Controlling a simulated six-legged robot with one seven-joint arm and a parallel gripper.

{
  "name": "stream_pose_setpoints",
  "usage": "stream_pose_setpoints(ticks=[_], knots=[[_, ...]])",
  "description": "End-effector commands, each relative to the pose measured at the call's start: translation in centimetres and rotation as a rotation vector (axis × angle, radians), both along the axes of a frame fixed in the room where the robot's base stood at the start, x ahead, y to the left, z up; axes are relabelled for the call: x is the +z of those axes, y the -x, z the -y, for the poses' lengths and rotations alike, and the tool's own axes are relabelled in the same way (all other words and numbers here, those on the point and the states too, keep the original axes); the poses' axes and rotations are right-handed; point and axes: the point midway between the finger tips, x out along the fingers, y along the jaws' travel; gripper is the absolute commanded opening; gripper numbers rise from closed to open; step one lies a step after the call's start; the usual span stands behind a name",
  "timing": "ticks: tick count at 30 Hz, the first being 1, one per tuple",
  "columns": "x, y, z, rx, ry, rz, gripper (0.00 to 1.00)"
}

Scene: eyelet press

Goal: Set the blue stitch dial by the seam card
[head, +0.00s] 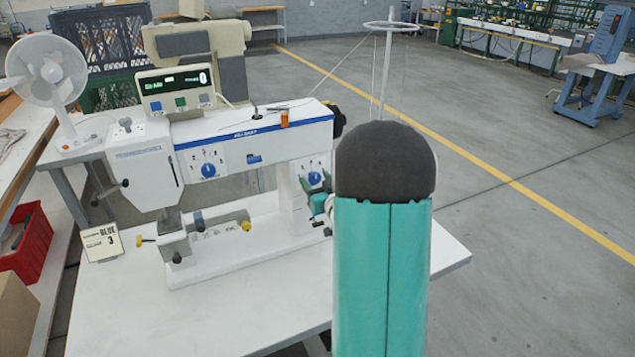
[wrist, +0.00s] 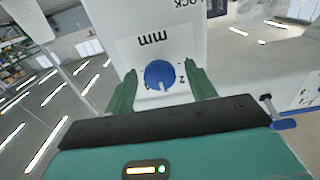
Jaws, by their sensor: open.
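The seam card (head: 101,242) stands at the front left of the white table and reads "BLUE" and "3". The white sewing machine has a blue dial (head: 208,169) on the arm's left and another blue dial (head: 315,178) on its right column. My gripper (head: 312,190) is at the right dial. In the wrist view, that dial (wrist: 159,74) lies between my open green fingers (wrist: 160,72), with a gap on each side. Its pale pointer line points down in that view. The upside-down "MM" label is above it; a "2" shows at right, other marks are partly hidden.
A control box (head: 177,89) with a green display and coloured buttons sits on the machine. A white fan (head: 45,80) and a red bin (head: 27,242) are at left. My arm covers the table's right part. A thread stand (head: 386,70) rises behind the machine.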

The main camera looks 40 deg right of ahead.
Motion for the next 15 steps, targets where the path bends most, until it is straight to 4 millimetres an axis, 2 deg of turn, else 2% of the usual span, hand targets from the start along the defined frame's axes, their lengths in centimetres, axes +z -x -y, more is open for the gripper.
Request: stream_pose_setpoints(ticks=[1,8,15], knots=[[0.00,0.02,-0.01,0.000,0.000,0.000,0.56],[0.00,0.04,0.01,0.000,0.000,0.000,0.12],[-0.01,0.05,-0.01,0.000,0.013,-0.004,0.12]])
